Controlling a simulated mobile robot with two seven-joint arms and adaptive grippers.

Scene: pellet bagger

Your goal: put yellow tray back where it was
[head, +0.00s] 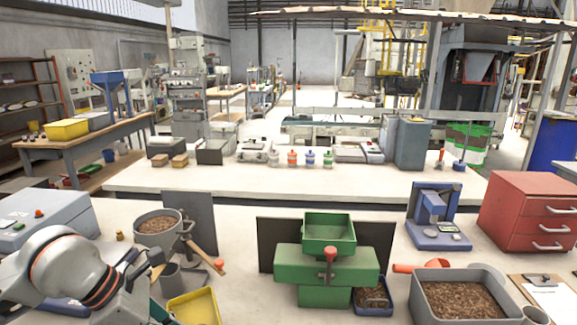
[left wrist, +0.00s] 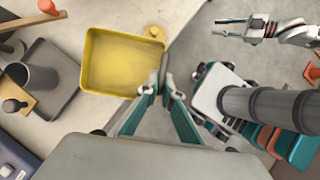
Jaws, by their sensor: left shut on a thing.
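The yellow tray (head: 195,307) shows at the bottom of the head view, partly cut off by the frame. In the left wrist view the yellow tray (left wrist: 122,62) looks empty and lies over or on the worktop near its edge. My left gripper (left wrist: 163,72) is shut on the tray's near right rim. I cannot tell whether the tray touches the worktop. My right gripper (left wrist: 232,28) shows in the left wrist view, open and empty, away from the tray.
A grey pot of pellets (head: 157,226), a green bagger (head: 326,265) and a grey bin of pellets (head: 458,296) stand on the front worktop. A grey tray with a cup (left wrist: 38,80) lies left of the yellow tray. Another yellow container (head: 66,129) stands on the back bench.

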